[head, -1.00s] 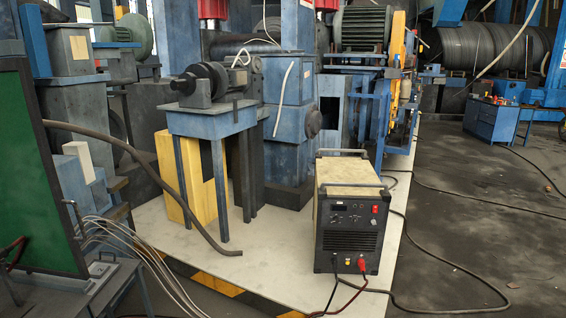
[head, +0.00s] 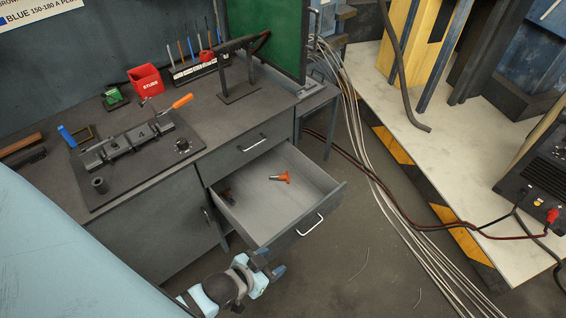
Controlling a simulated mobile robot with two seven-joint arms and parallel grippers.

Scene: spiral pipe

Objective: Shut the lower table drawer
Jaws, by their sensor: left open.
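The lower table drawer (head: 333,202) is pulled out of the dark grey workbench, in the middle of the head view. Its front carries a pale bar handle (head: 311,226). An orange-handled tool (head: 281,178) lies inside, and a darker item lies near its left wall. The upper drawer (head: 250,148) above it is shut. My left gripper (head: 270,263) is at the bottom of the view, in front of the bench and just left of the drawer front. My right gripper is not in view.
The bench top (head: 213,118) holds a black fixture plate (head: 140,190), a red box (head: 146,79) and a tool rack (head: 195,68). Cables (head: 385,205) run across the floor to the right. The floor right of the drawer is mostly clear.

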